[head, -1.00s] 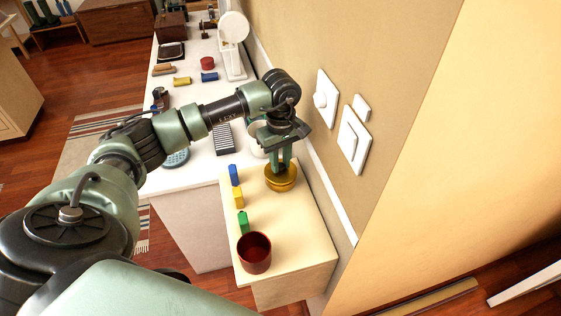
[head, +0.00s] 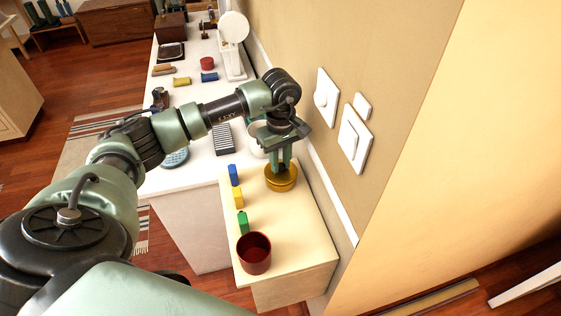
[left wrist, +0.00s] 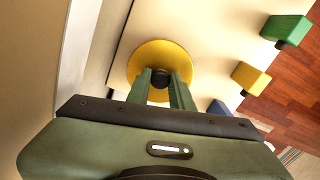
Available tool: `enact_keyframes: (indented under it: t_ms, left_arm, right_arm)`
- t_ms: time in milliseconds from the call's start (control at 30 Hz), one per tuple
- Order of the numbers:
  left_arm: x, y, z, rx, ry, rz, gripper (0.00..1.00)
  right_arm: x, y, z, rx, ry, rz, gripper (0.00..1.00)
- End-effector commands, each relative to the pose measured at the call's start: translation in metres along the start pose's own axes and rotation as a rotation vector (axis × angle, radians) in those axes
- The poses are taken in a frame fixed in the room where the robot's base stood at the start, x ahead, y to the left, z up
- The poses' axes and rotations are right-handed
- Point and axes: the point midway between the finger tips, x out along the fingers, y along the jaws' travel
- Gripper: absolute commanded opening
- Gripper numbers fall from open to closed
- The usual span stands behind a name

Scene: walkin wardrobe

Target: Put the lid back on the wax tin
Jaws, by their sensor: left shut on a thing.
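My left gripper (head: 281,165) reaches down over the right side of the small cream surface, near the wall. It is shut on the dark knob of the golden lid (head: 271,178). In the left wrist view the lid (left wrist: 150,55) is a yellow disc, with the fingers on either side of its knob. The golden wax tin (head: 284,188) stands upright directly under the lid, its lower side just showing. The lid looks level and on or very close to the tin's top; I cannot tell whether it is fully seated. My right gripper is out of view.
Blue (head: 234,175), yellow (head: 239,197) and green (head: 243,222) blocks stand along the left edge of the cream surface. A dark red cup (head: 254,253) stands at its near end. The wall with switches (head: 354,138) is close on the right.

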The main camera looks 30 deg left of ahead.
Motion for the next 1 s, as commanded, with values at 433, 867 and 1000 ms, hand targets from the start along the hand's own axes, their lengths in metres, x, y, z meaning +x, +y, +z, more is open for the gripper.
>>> enact_keyframes:
  t_ms: [433, 867, 1000]
  left_arm:
    - [0.0007, 0.0002, -0.0003, -0.001, 0.000, 0.001, 0.00]
    - [0.0020, 0.0004, -0.0004, -0.001, 0.000, 0.001, 0.00]
    - [0.0021, 0.0003, -0.0004, -0.001, 0.000, 0.001, 0.00]
  right_arm:
    - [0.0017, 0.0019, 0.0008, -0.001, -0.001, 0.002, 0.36]
    - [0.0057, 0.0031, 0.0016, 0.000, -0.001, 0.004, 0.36]
    - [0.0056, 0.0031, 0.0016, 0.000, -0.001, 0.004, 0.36]
